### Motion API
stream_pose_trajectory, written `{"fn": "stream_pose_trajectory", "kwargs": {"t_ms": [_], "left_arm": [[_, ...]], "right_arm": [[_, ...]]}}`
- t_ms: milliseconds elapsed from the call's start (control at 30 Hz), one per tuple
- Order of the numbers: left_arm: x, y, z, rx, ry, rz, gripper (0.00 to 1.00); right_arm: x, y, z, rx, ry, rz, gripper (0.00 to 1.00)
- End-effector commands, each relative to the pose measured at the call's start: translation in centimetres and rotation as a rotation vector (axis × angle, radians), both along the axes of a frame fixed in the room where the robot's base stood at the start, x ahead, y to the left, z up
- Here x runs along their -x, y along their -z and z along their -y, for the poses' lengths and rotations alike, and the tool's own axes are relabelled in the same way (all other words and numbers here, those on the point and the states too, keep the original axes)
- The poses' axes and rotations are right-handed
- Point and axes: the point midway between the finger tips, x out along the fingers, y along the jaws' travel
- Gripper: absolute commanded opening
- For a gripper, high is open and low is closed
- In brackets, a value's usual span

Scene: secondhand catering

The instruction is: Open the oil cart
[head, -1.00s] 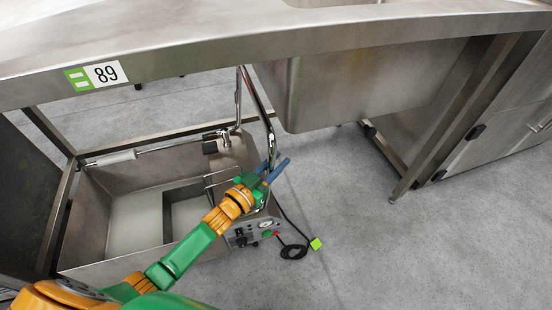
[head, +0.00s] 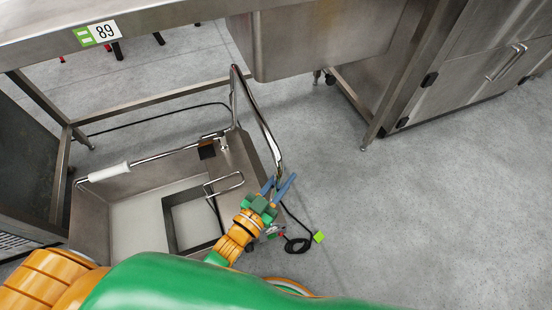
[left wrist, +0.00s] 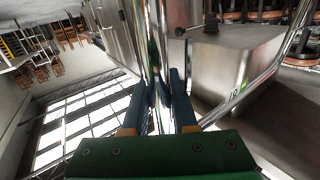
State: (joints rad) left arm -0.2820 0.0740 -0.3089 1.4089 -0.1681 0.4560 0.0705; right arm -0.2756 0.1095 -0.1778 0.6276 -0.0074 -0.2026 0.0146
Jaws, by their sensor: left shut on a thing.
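The oil cart is an open-topped stainless steel box (head: 88,222) at lower left in the head view. A pale panel and a dark-framed square opening (head: 170,222) show inside it. A tall chrome handle (head: 262,122) rises at its right side, and a small wire handle (head: 224,184) sits on its top plate. My left gripper (head: 278,186) is shut on the lower end of the tall chrome handle. In the left wrist view its blue fingers (left wrist: 165,98) close around a shiny bar. My arm hides the cart's near side. My right gripper is not in view.
A steel sink table with a basin (head: 320,40) and tag 89 stands behind the cart. A steel cabinet (head: 470,75) is at upper right. A black cable with a green plug (head: 319,236) lies beside the cart. The grey floor to the right is clear.

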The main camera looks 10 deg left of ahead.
Motion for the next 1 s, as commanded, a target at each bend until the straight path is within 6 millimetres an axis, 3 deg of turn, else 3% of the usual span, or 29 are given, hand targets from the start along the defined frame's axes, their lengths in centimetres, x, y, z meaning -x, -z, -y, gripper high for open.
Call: {"fn": "stream_pose_trajectory", "kwargs": {"t_ms": [300,767,800,900,1000], "left_arm": [[2.6,0.1,1.8,-0.001,0.001,-0.003,0.0],[3.0,0.1,2.0,-0.002,0.002,-0.003,0.0],[3.0,0.1,2.0,-0.002,0.002,-0.003,0.29],[3.0,0.1,2.0,-0.002,0.002,-0.002,0.56],[2.9,0.1,2.0,-0.001,0.001,-0.001,0.56]], "right_arm": [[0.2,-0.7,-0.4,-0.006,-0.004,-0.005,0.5],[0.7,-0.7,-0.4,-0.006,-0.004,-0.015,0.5],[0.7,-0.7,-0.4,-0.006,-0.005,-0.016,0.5],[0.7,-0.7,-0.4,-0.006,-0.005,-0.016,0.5],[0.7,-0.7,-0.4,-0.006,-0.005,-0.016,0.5]]}}
